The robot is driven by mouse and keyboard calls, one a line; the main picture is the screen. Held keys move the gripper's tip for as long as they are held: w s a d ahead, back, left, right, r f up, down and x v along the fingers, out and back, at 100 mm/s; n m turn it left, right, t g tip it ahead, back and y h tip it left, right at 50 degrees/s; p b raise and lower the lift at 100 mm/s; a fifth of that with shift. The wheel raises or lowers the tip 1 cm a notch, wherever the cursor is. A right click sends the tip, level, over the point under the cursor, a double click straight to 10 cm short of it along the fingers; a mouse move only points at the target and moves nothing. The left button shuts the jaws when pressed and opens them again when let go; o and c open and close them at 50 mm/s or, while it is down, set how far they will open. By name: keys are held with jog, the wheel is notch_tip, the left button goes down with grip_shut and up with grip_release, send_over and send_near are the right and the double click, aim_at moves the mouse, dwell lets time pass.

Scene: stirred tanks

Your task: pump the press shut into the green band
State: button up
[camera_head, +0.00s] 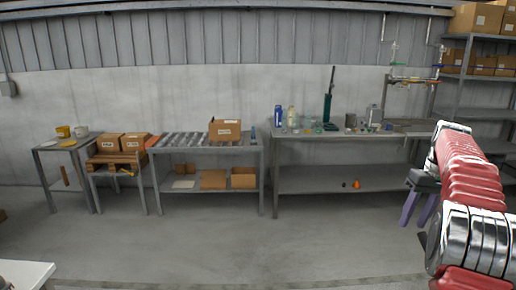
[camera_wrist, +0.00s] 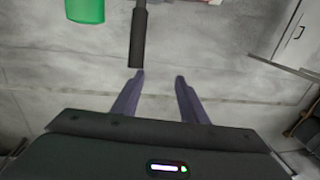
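A tall dark green device with an upright black lever (camera_head: 331,100) stands on the long bench; it may be the press. I cannot make out a gauge or green band. My gripper (camera_head: 416,208) hangs at the right in the head view, well apart from that device, with its purple fingers pointing down. In the wrist view my gripper (camera_wrist: 159,77) is open, with nothing between its fingers. A dark rod (camera_wrist: 137,45) ends close to the left fingertip in the picture; I cannot tell whether they touch. A green object (camera_wrist: 85,10) is cut off at the top.
The long bench (camera_head: 335,192) carries bottles and small glassware, with an orange cone (camera_head: 356,184) on its lower shelf. A roller table (camera_head: 190,148) with a carton (camera_head: 225,129) stands left of it. Grey shelving with boxes stands at right. The floor in front is clear.

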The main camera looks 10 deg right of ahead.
jog(key=s+a+r+t+h, duration=0.1)
jog(key=s+a+r, duration=0.1)
jog(key=a, duration=0.6)
jog(key=s+a+r, duration=0.3)
jog(key=a, duration=0.5)
jog(key=s+a+r+t+h, duration=0.1)
jog(key=s+a+r, duration=0.1)
jog(key=a, duration=0.6)
jog(key=s+a+f+t, duration=0.1)
jog(key=s+a+f, duration=0.3)
jog(key=s+a, duration=0.3)
jog(key=s+a+f+n+t, duration=0.1)
jog(key=s+a+f+t, duration=0.1)
jog(key=s+a+f, duration=0.3)
jog(key=s+a, duration=0.3)
jog(key=s, duration=0.3)
jog(key=shift+f, duration=0.1)
